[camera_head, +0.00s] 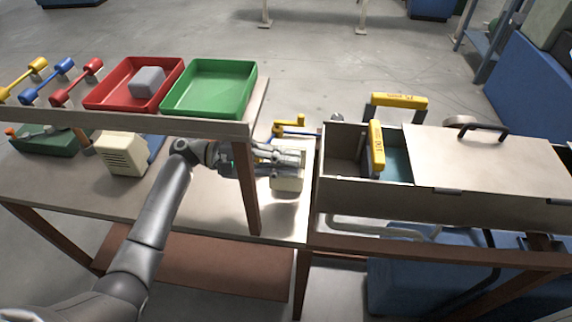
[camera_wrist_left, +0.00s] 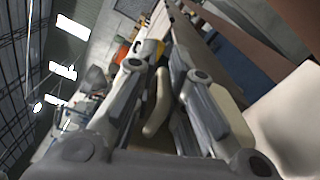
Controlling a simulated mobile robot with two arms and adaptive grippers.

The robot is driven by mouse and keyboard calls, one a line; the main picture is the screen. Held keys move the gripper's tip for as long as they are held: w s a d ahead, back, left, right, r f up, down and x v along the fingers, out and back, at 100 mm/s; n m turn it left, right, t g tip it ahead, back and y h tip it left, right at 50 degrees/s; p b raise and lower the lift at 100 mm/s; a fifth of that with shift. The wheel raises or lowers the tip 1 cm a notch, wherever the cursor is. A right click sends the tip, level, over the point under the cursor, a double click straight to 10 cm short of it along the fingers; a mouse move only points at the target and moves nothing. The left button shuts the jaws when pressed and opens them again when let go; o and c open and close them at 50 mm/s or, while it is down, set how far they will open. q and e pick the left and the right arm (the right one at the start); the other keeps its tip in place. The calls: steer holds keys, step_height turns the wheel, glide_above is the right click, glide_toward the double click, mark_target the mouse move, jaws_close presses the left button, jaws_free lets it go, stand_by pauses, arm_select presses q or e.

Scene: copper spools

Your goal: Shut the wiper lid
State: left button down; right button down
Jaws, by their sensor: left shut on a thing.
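My left gripper (camera_head: 298,158) reaches in from the left over the table, right of the shelf post. Its fingers (camera_wrist_left: 165,95) are shut on a thin cream piece (camera_wrist_left: 157,105), seen between them in the left wrist view. I cannot tell for sure whether this piece is the wiper lid. A small cream box (camera_head: 287,183) is just below the fingers in the head view; the gripper hides its top, so I cannot tell how its lid stands. My right gripper is not in view.
A long metal trough (camera_head: 345,203) with a handled cover plate (camera_head: 490,155) and yellow signs (camera_head: 376,150) stands right of the gripper. A raised shelf (camera_head: 200,122) holds a red tray (camera_head: 108,93) and a green tray (camera_head: 215,105). A louvred cream box (camera_head: 118,157) is left.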

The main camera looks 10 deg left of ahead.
arm_select(q)
steer(key=shift+w+n+p, duration=0.55)
steer(key=shift+w+n, duration=0.35)
steer(key=shift+n, duration=0.4)
steer(key=c, duration=1.6)
jaws_free()
steer(key=shift+a, duration=0.1)
steer(key=shift+o, duration=0.2)
steer(key=shift+w+r, duration=0.1)
steer(key=shift+w, duration=0.05)
steer(key=a, duration=1.2)
